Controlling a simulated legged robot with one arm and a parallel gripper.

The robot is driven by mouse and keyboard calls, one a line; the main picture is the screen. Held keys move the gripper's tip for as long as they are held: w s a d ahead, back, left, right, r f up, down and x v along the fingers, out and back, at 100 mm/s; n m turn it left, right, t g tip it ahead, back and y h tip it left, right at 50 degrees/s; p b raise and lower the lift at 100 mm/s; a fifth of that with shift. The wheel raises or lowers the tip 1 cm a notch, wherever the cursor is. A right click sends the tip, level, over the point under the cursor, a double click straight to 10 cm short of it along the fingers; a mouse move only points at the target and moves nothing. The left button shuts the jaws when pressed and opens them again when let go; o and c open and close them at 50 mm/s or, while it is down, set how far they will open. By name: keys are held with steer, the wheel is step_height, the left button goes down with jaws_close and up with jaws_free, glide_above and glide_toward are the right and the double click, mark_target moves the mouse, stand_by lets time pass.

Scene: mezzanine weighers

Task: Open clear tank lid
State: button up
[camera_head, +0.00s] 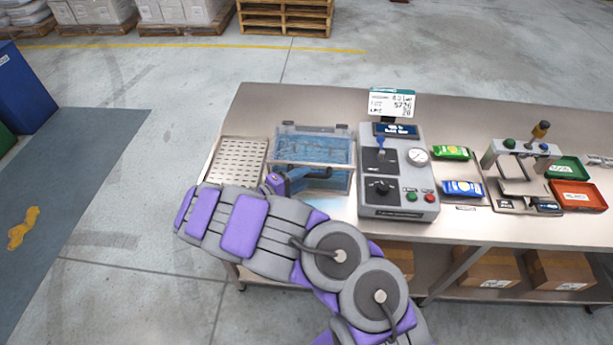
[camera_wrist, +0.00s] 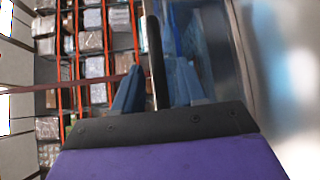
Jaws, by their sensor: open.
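The clear tank (camera_head: 343,181) stands on the steel bench, with blue-tinted contents. Its clear lid (camera_head: 312,148) looks shut across the top, with dark hinge-like fittings at the back edge. My gripper (camera_head: 299,178) is at the tank's front edge, and the arm hides part of the tank's front left. In the wrist view my gripper (camera_wrist: 158,66) is open, with blue fingers apart. A dark bar (camera_wrist: 155,50), perhaps the lid's handle, shows between the fingers; I cannot tell whether they touch it. The tank's bluish wall (camera_wrist: 196,42) is to the right.
A perforated tray (camera_head: 238,155) lies left of the tank. A grey control box (camera_head: 397,205) with a gauge stands close on the right. Green and blue packets (camera_head: 451,153) and a small press (camera_head: 517,165) are farther right. Floor left of the bench is mostly clear.

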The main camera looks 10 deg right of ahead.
steer(key=shift+x, duration=1.35)
steer(key=shift+s, duration=0.1)
steer(key=shift+c, duration=0.3)
jaws_close()
